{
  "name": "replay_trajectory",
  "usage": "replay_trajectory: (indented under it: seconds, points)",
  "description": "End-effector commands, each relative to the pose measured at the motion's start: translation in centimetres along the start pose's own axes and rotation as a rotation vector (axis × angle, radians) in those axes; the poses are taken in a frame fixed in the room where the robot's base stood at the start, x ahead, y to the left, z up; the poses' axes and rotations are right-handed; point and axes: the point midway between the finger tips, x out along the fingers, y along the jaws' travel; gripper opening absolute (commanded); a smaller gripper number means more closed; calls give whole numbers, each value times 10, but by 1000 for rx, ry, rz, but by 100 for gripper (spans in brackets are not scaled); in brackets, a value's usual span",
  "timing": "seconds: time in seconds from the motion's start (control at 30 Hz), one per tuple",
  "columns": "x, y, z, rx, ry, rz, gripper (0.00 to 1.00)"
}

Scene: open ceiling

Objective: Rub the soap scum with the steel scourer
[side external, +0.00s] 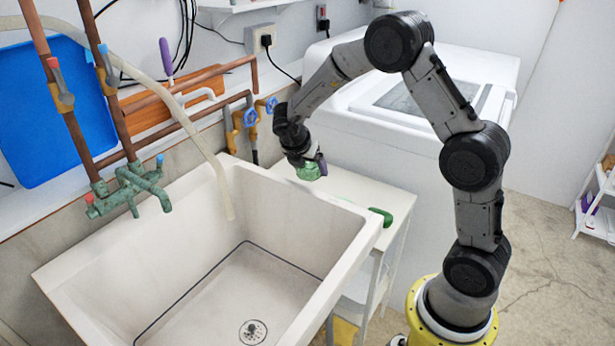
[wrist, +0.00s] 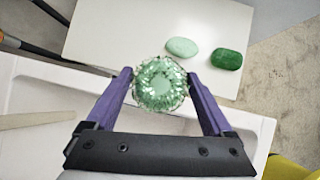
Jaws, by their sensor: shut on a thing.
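The steel scourer (wrist: 160,88) is a round, shiny, pale green coil with a hollow-looking centre. My gripper (wrist: 159,76), with purple fingers, is shut on it, one finger at each side. In the side external view the scourer (side external: 309,172) hangs below my gripper (side external: 309,163), near the sink's right rim and the small white table. I cannot tell whether it touches a surface. I cannot clearly pick out the soap scum; faint greenish marks show on the sink rim beside the scourer.
The white sink (side external: 170,230) stands left of the white side table (side external: 345,190). A dark green bar (wrist: 227,60) and a pale green oval piece (wrist: 182,47) lie on the table. A hose (side external: 190,120) hangs into the sink, near green taps (side external: 132,182). A white washing machine (side external: 375,140) stands behind.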

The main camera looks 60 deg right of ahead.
Motion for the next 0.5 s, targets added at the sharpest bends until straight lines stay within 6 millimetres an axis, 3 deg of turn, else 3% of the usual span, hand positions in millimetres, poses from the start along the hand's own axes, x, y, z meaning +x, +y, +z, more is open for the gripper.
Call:
replay_trajectory:
  seconds: [0.5]
  points:
    - [-37, -1, 23, -2, 1, -4, 34]
